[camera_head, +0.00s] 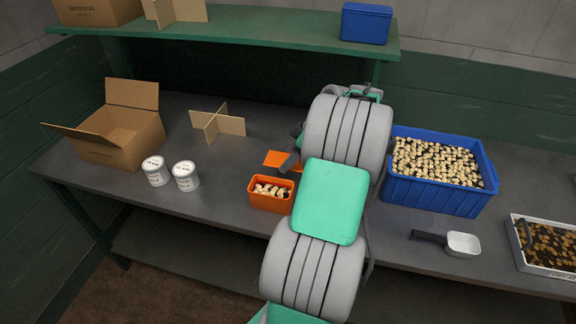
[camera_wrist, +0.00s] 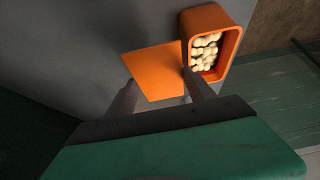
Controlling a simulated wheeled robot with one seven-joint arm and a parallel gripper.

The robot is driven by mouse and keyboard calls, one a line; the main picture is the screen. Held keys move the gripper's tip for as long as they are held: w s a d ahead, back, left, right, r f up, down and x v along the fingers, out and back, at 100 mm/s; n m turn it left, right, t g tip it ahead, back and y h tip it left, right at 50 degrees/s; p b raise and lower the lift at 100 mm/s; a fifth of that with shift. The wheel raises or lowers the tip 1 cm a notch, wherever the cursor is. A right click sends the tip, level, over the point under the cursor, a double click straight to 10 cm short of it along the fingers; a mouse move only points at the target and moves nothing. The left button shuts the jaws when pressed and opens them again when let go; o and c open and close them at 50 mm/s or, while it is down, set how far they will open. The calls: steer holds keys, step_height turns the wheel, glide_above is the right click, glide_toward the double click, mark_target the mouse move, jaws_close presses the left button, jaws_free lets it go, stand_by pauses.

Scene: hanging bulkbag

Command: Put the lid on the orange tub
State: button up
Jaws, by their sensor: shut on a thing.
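The orange tub (camera_head: 268,200) stands on the grey table, open at the top, with pale pieces in it. It also shows in the wrist view (camera_wrist: 237,45). The lid is a flat orange plate (camera_head: 277,159) just behind the tub in the head view. In the wrist view the lid (camera_wrist: 157,73) lies between the two fingers of my gripper (camera_wrist: 157,85), which is shut on it. The lid is beside the tub, not over its opening. I cannot tell whether the lid touches the table. My arm hides part of the gripper in the head view.
Two white pots (camera_head: 170,173) and an open cardboard box (camera_head: 120,135) stand to the left, near a cardboard divider (camera_head: 217,122). A blue crate (camera_head: 432,195) of pale pieces, a scoop (camera_head: 460,243) and a white tray (camera_head: 548,268) are to the right. A green shelf (camera_head: 240,38) runs above the back.

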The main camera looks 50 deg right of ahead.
mark_target(275, 180)
steer(key=s+a+r, duration=0.1)
steer(key=s+a, duration=0.1)
steer(key=s+a+r+b, duration=0.1)
steer(key=s, duration=0.1)
steer(key=s+a+r, duration=0.1)
steer(key=s+a, duration=0.1)
steer(key=shift+s+a+r, duration=0.1)
steer(key=shift+a+r, duration=0.2)
steer(key=w+a+r+n, duration=0.1)
steer(key=w+a+r, duration=0.1)
steer(key=w+a, duration=0.15)
step_height(275, 180, down, 6)
steer(key=m+b, duration=0.1)
steer(key=b, duration=0.3)
steer(key=shift+w+d+f, duration=0.25)
steer(key=shift+f+b, duration=0.4)
steer(key=shift+b, duration=0.2)
stand_by(0.7)
